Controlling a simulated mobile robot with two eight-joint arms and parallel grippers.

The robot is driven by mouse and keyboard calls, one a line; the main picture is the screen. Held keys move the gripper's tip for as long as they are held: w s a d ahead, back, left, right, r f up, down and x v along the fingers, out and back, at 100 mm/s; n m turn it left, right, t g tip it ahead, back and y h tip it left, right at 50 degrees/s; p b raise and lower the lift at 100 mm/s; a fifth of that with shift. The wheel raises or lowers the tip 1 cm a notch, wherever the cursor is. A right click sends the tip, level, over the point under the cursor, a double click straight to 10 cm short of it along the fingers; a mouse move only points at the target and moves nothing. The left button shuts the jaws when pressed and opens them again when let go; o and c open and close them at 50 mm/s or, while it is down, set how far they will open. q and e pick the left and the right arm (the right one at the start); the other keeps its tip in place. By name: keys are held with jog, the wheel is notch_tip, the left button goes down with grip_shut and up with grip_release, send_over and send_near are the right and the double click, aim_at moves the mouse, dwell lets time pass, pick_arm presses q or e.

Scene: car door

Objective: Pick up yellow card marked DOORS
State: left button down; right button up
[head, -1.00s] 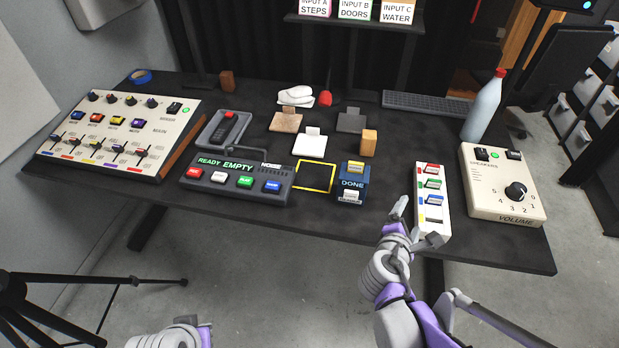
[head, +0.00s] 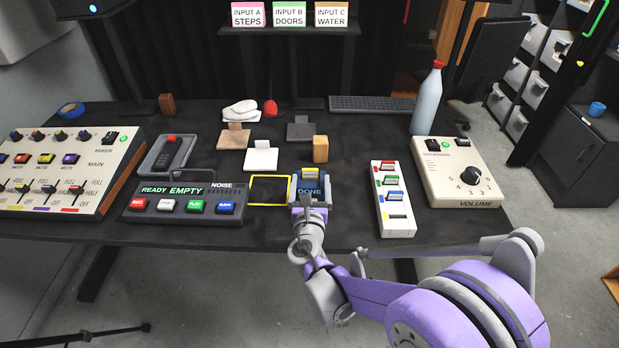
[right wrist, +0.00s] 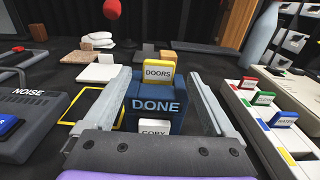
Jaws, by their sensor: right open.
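The yellow card marked DOORS (right wrist: 158,72) stands upright in the top of the blue DONE holder (right wrist: 155,106). In the head view the card (head: 310,173) is small, and the holder is partly hidden behind my right gripper (head: 309,204). That gripper is open, and its fingers reach forward on both sides of the holder in the right wrist view. The card shows ahead between the fingers, with nothing held. A white card marked COPY (right wrist: 154,126) sits low at the holder's front. My left gripper is out of view.
A yellow-edged square (head: 270,204) and the NOISE box (head: 187,218) lie left of the holder. A wooden block (head: 320,149) stands just behind it. To the right are a white rack with coloured cards (head: 397,222), a volume box (head: 470,198) and a bottle (head: 427,100).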

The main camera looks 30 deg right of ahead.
aim_at(310, 174)
jog(key=x, duration=0.4)
jog(key=shift+w+f, duration=0.2)
jog(key=shift+w, duration=0.1)
jog(key=shift+s, duration=0.1)
grip_shut()
jog(key=shift+r, duration=0.1)
